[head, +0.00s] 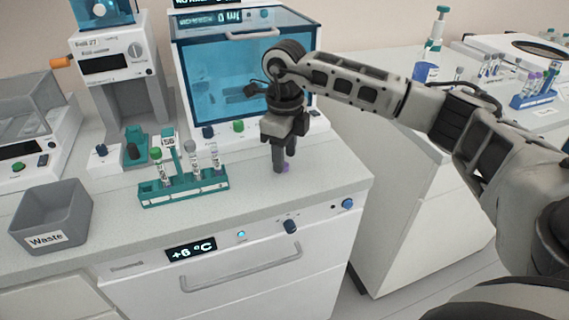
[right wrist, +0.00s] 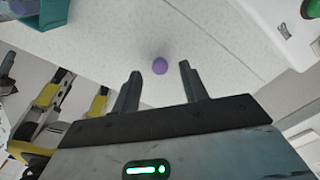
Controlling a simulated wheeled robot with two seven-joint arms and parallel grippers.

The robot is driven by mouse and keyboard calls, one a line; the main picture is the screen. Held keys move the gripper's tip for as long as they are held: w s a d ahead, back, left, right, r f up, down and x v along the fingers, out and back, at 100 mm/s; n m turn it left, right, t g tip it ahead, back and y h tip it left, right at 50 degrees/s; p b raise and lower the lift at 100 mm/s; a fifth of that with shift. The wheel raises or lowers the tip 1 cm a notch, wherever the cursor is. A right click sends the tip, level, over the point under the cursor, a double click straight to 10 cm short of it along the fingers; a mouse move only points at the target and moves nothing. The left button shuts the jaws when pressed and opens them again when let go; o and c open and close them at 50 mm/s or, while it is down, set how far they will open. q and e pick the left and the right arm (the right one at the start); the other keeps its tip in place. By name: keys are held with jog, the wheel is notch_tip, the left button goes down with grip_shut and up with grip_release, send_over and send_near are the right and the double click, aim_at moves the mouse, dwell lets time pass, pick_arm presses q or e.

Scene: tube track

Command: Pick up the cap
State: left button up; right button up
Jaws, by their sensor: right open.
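The purple cap (right wrist: 160,66) lies on the counter. In the right wrist view it sits just beyond the fingertips, roughly in line with the gap between them. My right gripper (right wrist: 158,72) is open and empty. In the head view my right gripper (head: 282,168) points down over the counter near its front edge, and a small part of the cap (head: 286,168) shows beside its fingertips, the rest hidden. My left gripper is not in view.
A teal rack (head: 183,192) with several capped tubes stands to the left of the gripper. A grey waste bin (head: 50,217) is farther left. A blue-windowed machine (head: 240,80) stands behind. The counter between rack and gripper is clear.

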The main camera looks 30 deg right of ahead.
jog(key=shift+f, duration=0.9)
jog(key=c, duration=0.8)
jog(key=shift+r, duration=0.1)
